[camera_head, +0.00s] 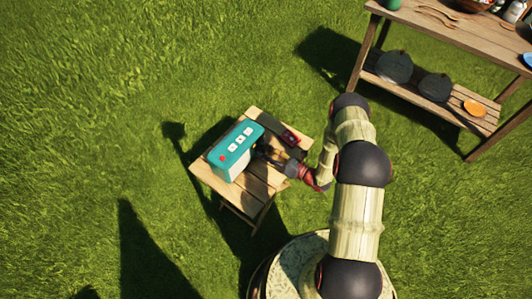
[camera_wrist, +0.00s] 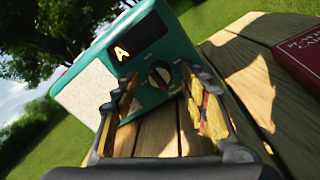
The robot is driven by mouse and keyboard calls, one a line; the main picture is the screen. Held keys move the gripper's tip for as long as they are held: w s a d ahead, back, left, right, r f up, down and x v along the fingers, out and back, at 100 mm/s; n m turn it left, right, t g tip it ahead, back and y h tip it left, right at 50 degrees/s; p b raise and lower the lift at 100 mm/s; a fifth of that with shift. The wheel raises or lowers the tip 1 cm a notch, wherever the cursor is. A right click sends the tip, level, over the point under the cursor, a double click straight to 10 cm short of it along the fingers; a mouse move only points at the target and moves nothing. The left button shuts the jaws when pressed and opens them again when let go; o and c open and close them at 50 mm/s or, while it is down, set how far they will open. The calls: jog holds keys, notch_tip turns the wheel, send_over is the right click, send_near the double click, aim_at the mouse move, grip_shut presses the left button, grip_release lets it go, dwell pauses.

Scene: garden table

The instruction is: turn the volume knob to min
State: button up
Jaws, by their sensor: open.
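A teal radio (camera_head: 236,148) with white buttons and a red one on top stands on a small wooden table (camera_head: 214,188) in the head view. The wrist view shows the radio (camera_wrist: 178,45) tilted in the picture, with a dark display lit with an orange letter "A". The volume knob (camera_wrist: 158,77), dark with a light pointer line, is on its front face below the display. My gripper (camera_wrist: 163,108) is open, its yellowish fingers on either side of the knob in the picture. I cannot tell whether they touch it. In the head view the gripper (camera_head: 268,155) is beside the radio's front, partly hidden.
A dark red box or book (camera_wrist: 303,47) lies on the table to the right in the wrist view. A larger wooden table (camera_head: 460,35) with a lower shelf holding dark pots and an orange dish stands at upper right. Open grass surrounds the small table.

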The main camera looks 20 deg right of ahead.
jog(key=shift+c, duration=0.8)
grip_shut()
jog(key=shift+n, duration=0.3)
